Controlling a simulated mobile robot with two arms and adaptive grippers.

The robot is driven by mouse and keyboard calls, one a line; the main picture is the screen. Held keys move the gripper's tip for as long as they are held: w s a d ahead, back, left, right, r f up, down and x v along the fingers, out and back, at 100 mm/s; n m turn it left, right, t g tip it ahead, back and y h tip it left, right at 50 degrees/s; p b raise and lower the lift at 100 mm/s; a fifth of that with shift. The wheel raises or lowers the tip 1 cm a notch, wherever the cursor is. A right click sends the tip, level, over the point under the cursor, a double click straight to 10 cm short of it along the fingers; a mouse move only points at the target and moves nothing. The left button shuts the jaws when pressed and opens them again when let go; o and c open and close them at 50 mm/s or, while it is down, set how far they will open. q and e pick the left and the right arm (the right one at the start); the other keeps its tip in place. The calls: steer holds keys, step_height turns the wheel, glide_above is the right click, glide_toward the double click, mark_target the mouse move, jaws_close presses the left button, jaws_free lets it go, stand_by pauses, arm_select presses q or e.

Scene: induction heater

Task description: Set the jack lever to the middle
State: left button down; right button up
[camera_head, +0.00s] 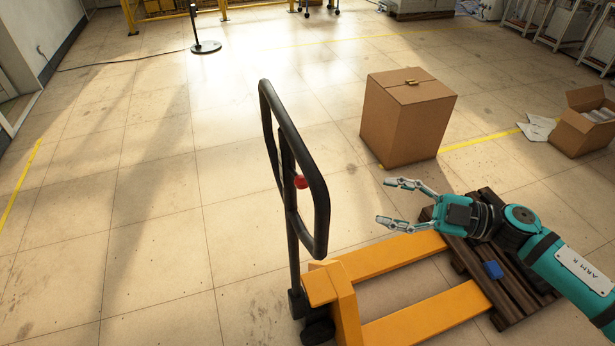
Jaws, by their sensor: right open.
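The pallet jack has a black loop handle (318,190) standing upright, left of my right gripper. A small lever with a red knob (301,182) sits inside the loop, near its lower part. The jack's orange body and forks (392,257) extend to the right on the floor. My right gripper (385,203) is open and empty, its fingers pointing left toward the handle with a clear gap between them. The lever's exact setting is too small to tell. My left gripper is not in view.
A wooden pallet (512,297) lies by the forks, under my right arm, with a small blue object (493,270) on it. A closed cardboard box (405,122) stands behind. An open box (587,125) is at the right. The floor left of the handle is clear.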

mark_target(299, 180)
steer(key=p+x, duration=0.6)
steer(key=x, duration=1)
steer(key=shift+w+r, duration=0.1)
steer(key=shift+r, duration=0.05)
steer(key=shift+w+a, duration=0.25)
steer(key=shift+a, duration=0.35)
steer(key=shift+c, duration=0.3)
jaws_close()
steer(key=shift+f, duration=0.2)
steer(key=shift+w+a, duration=0.1)
steer(key=shift+a, duration=0.1)
